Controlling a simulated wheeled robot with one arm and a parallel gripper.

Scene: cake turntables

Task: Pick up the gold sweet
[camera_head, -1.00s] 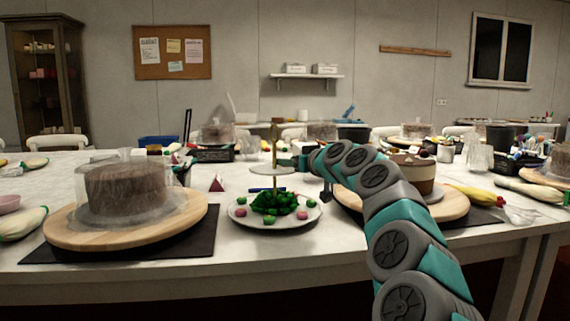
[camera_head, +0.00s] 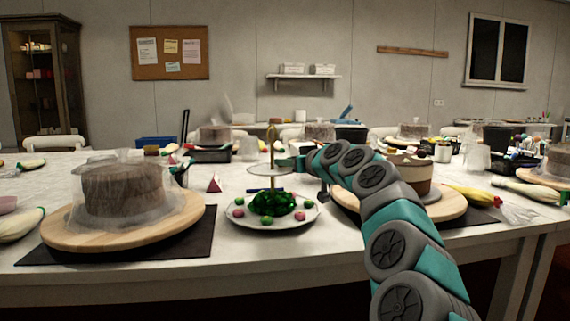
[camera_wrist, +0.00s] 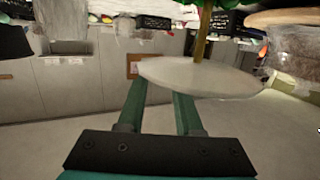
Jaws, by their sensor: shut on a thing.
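A tiered stand has a thin gold post (camera_head: 271,140), a small pale upper plate (camera_head: 264,170) and a wide white lower plate (camera_head: 240,219). Green leaves (camera_head: 272,204) and several green and pink sweets lie on the lower plate. I cannot make out a gold sweet. My gripper (camera_head: 284,162) is at the upper plate's right side. In the wrist view, which is upside down, my gripper's fingers (camera_wrist: 162,88) run behind the upper plate (camera_wrist: 225,83). Their tips are hidden, and so is the thing they are shut on.
A covered brown cake (camera_head: 122,188) stands on a wooden turntable (camera_head: 80,233) at left. Another cake (camera_head: 411,171) on a wooden turntable (camera_head: 447,205) is at right, partly behind my arm. A small red pyramid (camera_head: 214,184) is left of the stand. Bare table lies in front.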

